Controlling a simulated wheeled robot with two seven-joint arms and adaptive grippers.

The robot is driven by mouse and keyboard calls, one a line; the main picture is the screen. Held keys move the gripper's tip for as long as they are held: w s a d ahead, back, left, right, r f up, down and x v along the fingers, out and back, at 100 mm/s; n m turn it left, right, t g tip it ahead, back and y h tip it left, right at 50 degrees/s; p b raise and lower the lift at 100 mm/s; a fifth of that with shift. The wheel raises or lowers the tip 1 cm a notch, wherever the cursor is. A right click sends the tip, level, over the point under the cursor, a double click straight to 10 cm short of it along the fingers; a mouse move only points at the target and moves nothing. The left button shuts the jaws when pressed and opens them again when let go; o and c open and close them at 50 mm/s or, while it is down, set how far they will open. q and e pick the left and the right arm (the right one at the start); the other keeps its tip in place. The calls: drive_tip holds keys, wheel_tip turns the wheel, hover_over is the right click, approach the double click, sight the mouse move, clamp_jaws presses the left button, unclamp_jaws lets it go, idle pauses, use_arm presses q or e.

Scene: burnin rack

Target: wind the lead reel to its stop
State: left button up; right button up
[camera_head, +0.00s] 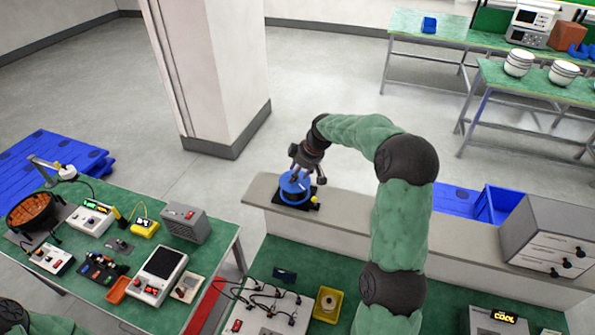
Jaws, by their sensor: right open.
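The lead reel (294,187) is a blue round drum on a dark base. It sits near the left end of the raised grey shelf, with a small yellow part at its right side. My right gripper (306,177) reaches it from above on the green arm. Its fingers are apart, close over the top and right side of the reel. I cannot tell whether they touch it or its crank. The gripper hides part of the reel's far side. Only a piece of my left arm shows in the bottom left corner; its gripper is out of view.
The grey shelf (350,228) is clear just right of the reel, behind my arm. A grey drawer cabinet (548,240) stands at its right end. The left table (215,262) holds several instruments.

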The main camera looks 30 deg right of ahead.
drive_tip(key=shift+w+f, duration=0.3)
drive_tip(key=shift+f, duration=0.05)
drive_tip(key=shift+s+r, duration=0.1)
drive_tip(key=shift+s, duration=0.05)
clamp_jaws()
drive_tip(key=m+b, duration=0.1)
drive_tip(key=m+h+b, duration=0.1)
drive_tip(key=m+b, duration=0.2)
drive_tip(key=shift+a+m+t+h+b, duration=0.25)
drive_tip(key=shift+m+t+h+b, duration=0.05)
drive_tip(key=shift+h+b, duration=0.1)
drive_tip(key=m+h+b, duration=0.1)
drive_tip(key=m+b, duration=0.2)
drive_tip(key=shift+a+m, duration=0.15)
drive_tip(key=shift+m, duration=0.15)
drive_tip(key=shift+m+h+b, duration=0.7)
drive_tip(key=shift+m+b, duration=0.8)
drive_tip(key=shift+b, duration=0.1)
drive_tip(key=shift+r, duration=0.1)
